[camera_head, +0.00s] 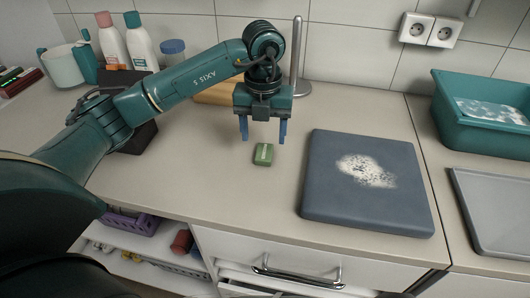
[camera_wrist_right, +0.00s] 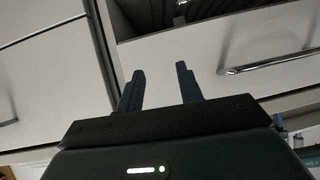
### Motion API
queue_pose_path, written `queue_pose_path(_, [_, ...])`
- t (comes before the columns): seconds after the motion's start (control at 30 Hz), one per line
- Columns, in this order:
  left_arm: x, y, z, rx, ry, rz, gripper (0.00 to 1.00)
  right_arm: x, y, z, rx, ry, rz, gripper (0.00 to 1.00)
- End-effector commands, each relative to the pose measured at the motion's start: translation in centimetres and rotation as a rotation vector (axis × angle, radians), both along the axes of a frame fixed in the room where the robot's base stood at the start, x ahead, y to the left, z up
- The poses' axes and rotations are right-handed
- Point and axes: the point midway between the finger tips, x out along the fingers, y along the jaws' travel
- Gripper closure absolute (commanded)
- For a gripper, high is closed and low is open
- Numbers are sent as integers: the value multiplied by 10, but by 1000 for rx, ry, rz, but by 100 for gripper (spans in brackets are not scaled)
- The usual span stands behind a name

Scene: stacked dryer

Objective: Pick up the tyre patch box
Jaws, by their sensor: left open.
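The tyre patch box appears to be the small green box (camera_head: 263,155) with a pale label, lying on the beige worktop in the head view. My left gripper (camera_head: 263,136) points down just above and behind the box, its two blue fingers apart, with nothing between them. The fingertips look clear of the box. My right gripper (camera_wrist_right: 160,85) shows only in the right wrist view. Its two fingers are apart and empty, in front of white drawer fronts. The box does not show in that view.
A dark blue slab (camera_head: 330,200) with a white speckled patch lies right of the box. A teal basin (camera_head: 455,135) and grey tray (camera_head: 500,235) are further right. Bottles (camera_head: 140,42) stand at the back left. A drawer handle (camera_head: 295,275) is below the front edge. The worktop left of the box is clear.

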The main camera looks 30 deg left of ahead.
Motion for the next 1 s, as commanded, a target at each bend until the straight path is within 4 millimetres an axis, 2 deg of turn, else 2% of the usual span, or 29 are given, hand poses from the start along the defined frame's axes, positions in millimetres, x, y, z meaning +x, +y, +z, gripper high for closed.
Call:
queue_pose_path(0.27, [0,1,-22,-1,2,1,38,-3,-5,-1,-7,14,-12,64])
queue_pose_path(0.53, [1,2,-60,-2,0,1,38,-4,-9,-1,-17,28,-19,64])
queue_pose_path(0.83, [1,2,-65,-2,-2,0,39,-4,-10,-5,-22,35,-18,64])
queue_pose_path(1.0, [1,2,-65,-2,-2,0,53,-2,-10,-4,-20,30,-18,64])
